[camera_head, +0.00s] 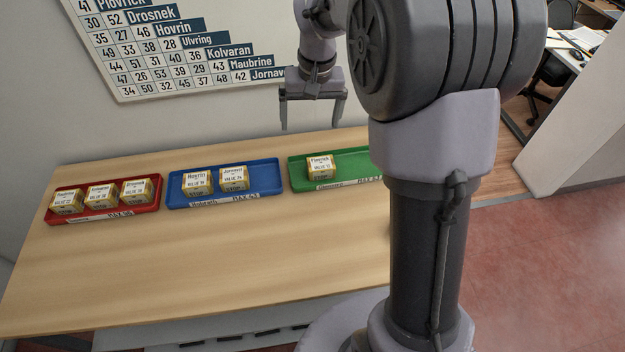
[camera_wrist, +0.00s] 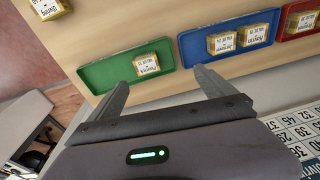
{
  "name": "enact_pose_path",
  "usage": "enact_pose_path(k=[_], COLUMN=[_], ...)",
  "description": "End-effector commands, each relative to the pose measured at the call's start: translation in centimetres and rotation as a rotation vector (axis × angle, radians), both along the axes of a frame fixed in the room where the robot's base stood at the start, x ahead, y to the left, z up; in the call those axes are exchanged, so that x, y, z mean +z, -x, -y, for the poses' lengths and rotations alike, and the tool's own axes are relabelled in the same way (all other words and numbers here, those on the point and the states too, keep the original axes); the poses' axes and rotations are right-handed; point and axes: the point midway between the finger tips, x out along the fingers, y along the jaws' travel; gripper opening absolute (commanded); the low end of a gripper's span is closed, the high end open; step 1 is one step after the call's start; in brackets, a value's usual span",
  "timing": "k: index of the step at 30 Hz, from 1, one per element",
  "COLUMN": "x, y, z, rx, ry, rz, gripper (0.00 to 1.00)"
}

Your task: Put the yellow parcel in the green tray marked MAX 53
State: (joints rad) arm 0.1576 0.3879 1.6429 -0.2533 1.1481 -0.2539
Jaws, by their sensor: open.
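The green tray (camera_head: 350,160) lies at the right of the counter's row, its right end hidden by my arm. Its front label reads MAX, with the number too small to be sure of. One yellow parcel with a white label (camera_head: 320,167) sits in its left part. In the wrist view the green tray (camera_wrist: 104,74) shows whole, with that parcel (camera_wrist: 147,65) at one end. Another yellow parcel (camera_wrist: 49,8) lies on bare counter beyond the tray, cut by the picture edge. My gripper (camera_head: 311,126) is open and empty, above and behind the tray; its fingers (camera_wrist: 160,78) show nothing between them.
A blue tray (camera_head: 213,201) holds two yellow parcels, and a red tray (camera_head: 110,212) at the left holds three. The front of the wooden counter (camera_head: 190,265) is clear. A price board (camera_head: 180,50) hangs on the wall behind. A desk and chair stand at far right.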

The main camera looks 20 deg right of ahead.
Motion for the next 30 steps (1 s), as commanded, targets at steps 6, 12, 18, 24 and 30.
enact_pose_path(k=[6,12,18,24,30], x=[9.5,8.2,7.4,6.7,-0.7], y=[15.7,25.1,26.5,26.5,26.5], z=[-7.3,-10.2,-10.5,-10.5,-10.5], rx=[-0.07,-0.114,-0.125,-0.124,-0.124], ry=[-0.091,-0.172,-0.188,-0.187,-0.187], rz=[0.229,0.346,0.365,0.364,0.364], gripper=[0.94,0.94,0.94,0.94,0.94])
